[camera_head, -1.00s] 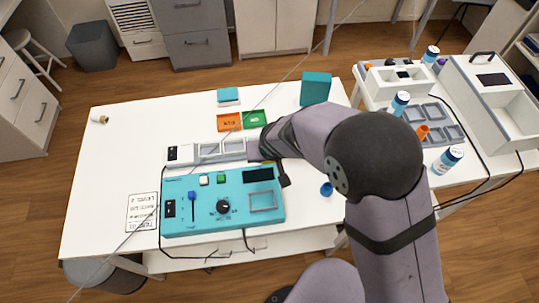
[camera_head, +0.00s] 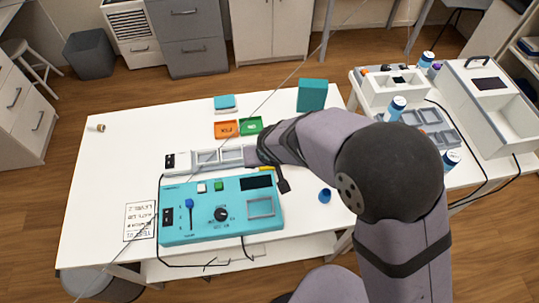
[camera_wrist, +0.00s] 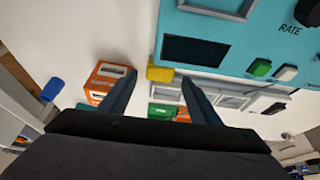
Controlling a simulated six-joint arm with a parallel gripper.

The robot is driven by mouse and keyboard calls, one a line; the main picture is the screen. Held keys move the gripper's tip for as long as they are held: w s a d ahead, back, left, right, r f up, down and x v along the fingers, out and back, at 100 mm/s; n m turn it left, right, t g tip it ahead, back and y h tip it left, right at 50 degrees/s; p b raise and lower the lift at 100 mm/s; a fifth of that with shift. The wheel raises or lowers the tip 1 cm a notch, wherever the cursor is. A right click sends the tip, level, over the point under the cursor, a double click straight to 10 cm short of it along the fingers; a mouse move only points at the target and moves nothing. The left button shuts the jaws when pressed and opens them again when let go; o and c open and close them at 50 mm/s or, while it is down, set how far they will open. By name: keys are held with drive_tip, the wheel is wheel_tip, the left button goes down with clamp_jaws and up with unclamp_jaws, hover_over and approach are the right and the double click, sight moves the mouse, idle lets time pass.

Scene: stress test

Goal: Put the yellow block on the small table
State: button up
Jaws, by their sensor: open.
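The yellow block (camera_wrist: 160,73) lies on the white worktable beside the edge of the teal panel in the wrist view. A small yellow part of it (camera_head: 266,169) shows beside my arm in the head view. My gripper (camera_wrist: 160,82) is open, with its two dark fingers apart and the block showing between their tips, beyond them; I cannot tell the height gap. The small table (camera_head: 478,165) stands at the right in the head view and carries several things. In the head view my arm hides much of the gripper.
The teal panel (camera_head: 190,235) has knobs and switches. An orange box (camera_wrist: 108,72) lies near the left finger. A blue cup (camera_head: 325,195) stands right of the panel. Orange (camera_head: 227,128) and green (camera_head: 249,125) trays lie behind. A white case (camera_head: 510,125) and bottles (camera_head: 396,108) crowd the small table.

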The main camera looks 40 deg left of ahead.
drive_tip(key=v, duration=0.9)
drive_tip(key=shift+b, duration=0.35)
drive_tip(key=shift+d+r, duration=0.1)
drive_tip(key=w+d+m+h, duration=0.15)
drive_tip(key=w+d, duration=0.25)
drive_tip(key=d, duration=0.7)
drive_tip(key=w+d+m+h, duration=0.1)
drive_tip(key=w+d+m, duration=0.2)
drive_tip(key=d, duration=0.8)
drive_tip(key=s+d+f+m+g, duration=0.1)
drive_tip(key=s+d+m, duration=0.1)
drive_tip(key=d, duration=0.6)
drive_tip(key=s+d+f+m+g, duration=0.1)
drive_tip(key=s+d+m+g, duration=0.1)
drive_tip(key=s+d, duration=0.3)
drive_tip(key=d, duration=0.4)
drive_tip(key=shift+s+f+h, duration=0.15)
drive_tip(key=shift+s+h, duration=0.1)
drive_tip(key=shift+h, duration=0.1)
drive_tip(key=shift+o, duration=0.5)
drive_tip(key=shift+s+d+m, duration=0.25)
drive_tip(key=shift+s+d, duration=0.1)
